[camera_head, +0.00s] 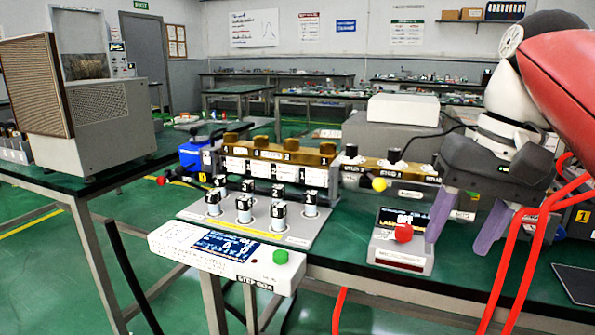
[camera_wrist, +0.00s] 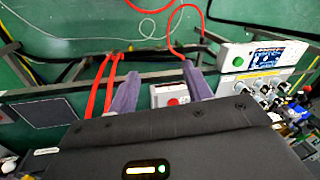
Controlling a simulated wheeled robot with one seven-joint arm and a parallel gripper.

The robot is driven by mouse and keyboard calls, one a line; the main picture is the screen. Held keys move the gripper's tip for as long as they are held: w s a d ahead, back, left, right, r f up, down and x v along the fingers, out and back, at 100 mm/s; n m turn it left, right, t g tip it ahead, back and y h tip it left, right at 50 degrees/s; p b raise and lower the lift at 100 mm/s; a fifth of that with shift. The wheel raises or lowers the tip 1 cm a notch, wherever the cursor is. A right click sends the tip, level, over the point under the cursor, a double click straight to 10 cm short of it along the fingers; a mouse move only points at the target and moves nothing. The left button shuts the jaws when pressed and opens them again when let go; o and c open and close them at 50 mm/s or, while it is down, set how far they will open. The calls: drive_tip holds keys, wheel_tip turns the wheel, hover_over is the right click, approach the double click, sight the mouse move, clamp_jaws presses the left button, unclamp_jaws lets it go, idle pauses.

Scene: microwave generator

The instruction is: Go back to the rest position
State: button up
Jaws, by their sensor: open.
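My gripper (camera_head: 457,246) hangs at the right of the head view, its two purple fingers pointing down and spread apart with nothing between them. It sits over the front edge of the green bench (camera_head: 340,255), just right of a small grey box with a red button (camera_head: 400,250). In the wrist view my gripper (camera_wrist: 160,70) also shows two separate, empty fingers. The head view does not show exactly how high the fingertips are above the bench.
A white panel with a screen and green button (camera_head: 225,255) stands at the bench front. Behind it is a plate with several numbered cylinders (camera_head: 245,208). A microwave-like unit with a mesh panel (camera_head: 105,125) stands at left. Red cables (camera_head: 525,250) hang at right near my arm.

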drive_tip(key=s+a+f+n+t+h, duration=0.1)
drive_tip(key=s+a+f+t, duration=0.1)
drive_tip(key=f, duration=1)
drive_tip(key=s+a+f+t+h, duration=0.1)
drive_tip(key=s+a+f+t, duration=0.1)
drive_tip(key=f, duration=0.9)
drive_tip(key=shift+s+a+f+n+t, duration=0.3)
drive_tip(key=shift+s+f+n, duration=0.1)
drive_tip(key=shift+s, duration=0.1)
drive_tip(key=shift+o, duration=0.2)
drive_tip(key=shift+r, duration=0.15)
idle(0.6)
